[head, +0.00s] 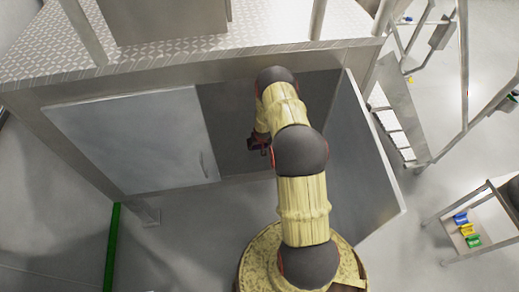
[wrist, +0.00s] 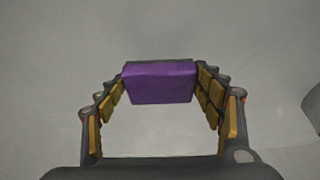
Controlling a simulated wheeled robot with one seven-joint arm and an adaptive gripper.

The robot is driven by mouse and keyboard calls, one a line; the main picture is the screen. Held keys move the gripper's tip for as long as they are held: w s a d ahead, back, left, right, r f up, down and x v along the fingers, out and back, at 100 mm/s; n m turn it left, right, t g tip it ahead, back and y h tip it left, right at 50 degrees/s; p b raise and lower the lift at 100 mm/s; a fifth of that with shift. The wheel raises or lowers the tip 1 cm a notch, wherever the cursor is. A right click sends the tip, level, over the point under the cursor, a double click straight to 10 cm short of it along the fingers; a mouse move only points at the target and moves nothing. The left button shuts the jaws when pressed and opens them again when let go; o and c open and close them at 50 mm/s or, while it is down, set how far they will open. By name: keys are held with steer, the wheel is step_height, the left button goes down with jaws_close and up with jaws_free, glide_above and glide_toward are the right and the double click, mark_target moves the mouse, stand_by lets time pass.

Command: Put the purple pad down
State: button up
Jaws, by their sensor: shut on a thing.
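The purple pad (wrist: 160,84) is a small block with a dark upper face, held between the fingertips in the wrist view. My gripper (wrist: 160,88) is shut on it, with yellow-padded fingers on both sides. A plain pale grey surface lies behind the pad, and I cannot tell how far off it is. In the head view my gripper (head: 258,143) shows small and dark at the cabinet opening, partly hidden by my arm. The pad cannot be made out there.
A metal cabinet has a closed left door (head: 135,140) and an open right door (head: 362,165) standing out beside my arm. Its patterned top (head: 180,45) bears a metal housing (head: 165,18). A cart (head: 480,205) with coloured items stands at right.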

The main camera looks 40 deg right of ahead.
mark_target(260, 147)
steer(key=shift+s+f, duration=0.1)
steer(key=shift+f, duration=1.3)
steer(key=shift+f+b, duration=0.25)
steer(key=shift+b, duration=0.25)
steer(key=o, duration=1.2)
steer(key=shift+r, duration=0.1)
steer(key=shift+r+p, duration=0.25)
steer(key=shift+p, duration=0.1)
steer(key=p+v, duration=0.3)
steer(key=v, duration=0.9)
steer(key=shift+a, duration=0.1)
